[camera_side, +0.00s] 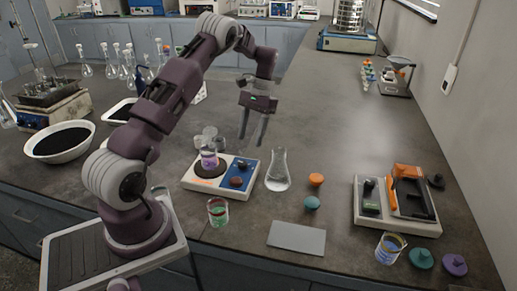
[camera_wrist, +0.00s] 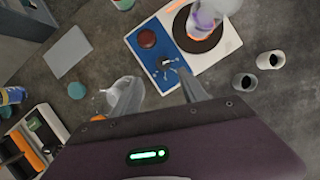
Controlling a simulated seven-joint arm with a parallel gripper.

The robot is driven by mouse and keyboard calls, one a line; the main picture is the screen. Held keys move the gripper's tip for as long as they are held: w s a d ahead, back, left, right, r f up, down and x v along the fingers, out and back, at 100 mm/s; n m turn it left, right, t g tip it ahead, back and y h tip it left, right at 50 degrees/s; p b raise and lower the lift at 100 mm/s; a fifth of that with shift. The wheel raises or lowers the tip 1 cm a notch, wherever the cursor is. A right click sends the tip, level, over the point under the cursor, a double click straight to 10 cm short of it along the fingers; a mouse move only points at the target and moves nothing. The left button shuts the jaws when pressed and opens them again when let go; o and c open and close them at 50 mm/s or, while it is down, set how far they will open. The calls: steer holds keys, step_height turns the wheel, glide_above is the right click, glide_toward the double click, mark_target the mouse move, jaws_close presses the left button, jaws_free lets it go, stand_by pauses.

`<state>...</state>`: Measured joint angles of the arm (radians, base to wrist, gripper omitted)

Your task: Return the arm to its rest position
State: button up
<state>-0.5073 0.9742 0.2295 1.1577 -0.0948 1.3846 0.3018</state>
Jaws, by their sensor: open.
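My gripper (camera_side: 253,139) is open and empty. It hangs from my raised arm, fingers pointing down, above the bench behind the hotplate stirrer (camera_side: 221,186) and the clear conical flask (camera_side: 279,172). In the wrist view my gripper (camera_wrist: 158,82) shows two spread fingers with nothing between them. The blue panel of the hotplate (camera_wrist: 139,36) lies beyond the fingertips. A beaker with purple liquid (camera_side: 209,158) stands on the hotplate's dark round plate. The sieve stack (camera_side: 349,15) stands on a blue-fronted base at the back right.
A beaker with green liquid (camera_side: 217,212) stands before the hotplate. A grey pad (camera_side: 296,238), orange stopper (camera_side: 316,180) and teal stopper (camera_side: 312,203) lie nearby. An orange-and-black device (camera_side: 405,190) sits at right. A white bowl (camera_side: 40,154) and several flasks stand left. The bench's back middle is clear.

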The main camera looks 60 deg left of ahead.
steer(key=s+d+r+m+t+y, duration=0.1)
steer(key=s+d+r+t, duration=0.15)
steer(key=d+r, duration=0.65)
steer(key=s+d+r+m+t+y, duration=0.1)
steer(key=s+d+r+t, duration=0.15)
steer(key=d+r, duration=0.7)
steer(key=s+d+m+t, duration=0.1)
steer(key=s+d, duration=0.3)
steer(key=s, duration=0.4)
steer(key=s+d+r+m+t, duration=0.1)
steer(key=s+d+t, duration=0.2)
steer(key=s, duration=0.6)
steer(key=shift+s+d+r+m, duration=0.2)
steer(key=shift+d+m, duration=0.1)
steer(key=shift+d, duration=0.6)
